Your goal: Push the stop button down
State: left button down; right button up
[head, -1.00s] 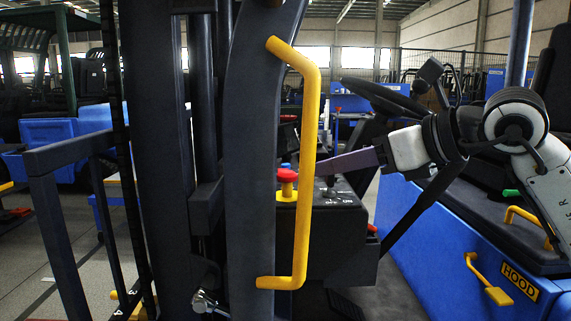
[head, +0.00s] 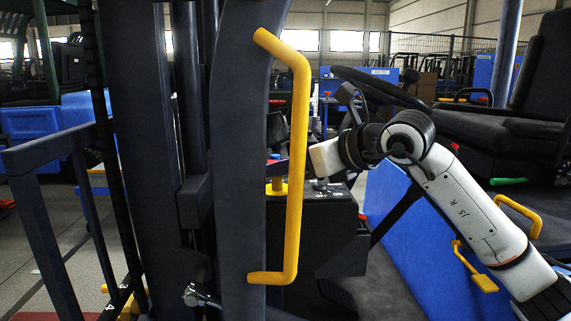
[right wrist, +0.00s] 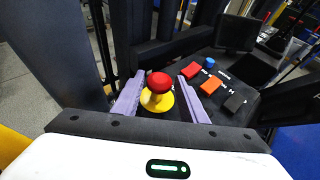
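The stop button (right wrist: 159,83) is a red mushroom head on a yellow round base on the dark control console. In the right wrist view it lies between the two purple fingers of my right gripper, with space on both sides. In the head view the yellow base (head: 276,188) shows behind the yellow handle, while the red head is mostly hidden by the gripper. My right gripper (head: 279,165) is open, its fingers around or just above the button; contact cannot be told. My left gripper is not in view.
A yellow grab handle (head: 298,160) on the dark upright post (head: 243,150) stands in front of the button. The console (head: 325,225) also carries orange-red (right wrist: 211,86), black and blue (right wrist: 209,63) controls. A steering wheel (head: 380,88) and seat are at the right.

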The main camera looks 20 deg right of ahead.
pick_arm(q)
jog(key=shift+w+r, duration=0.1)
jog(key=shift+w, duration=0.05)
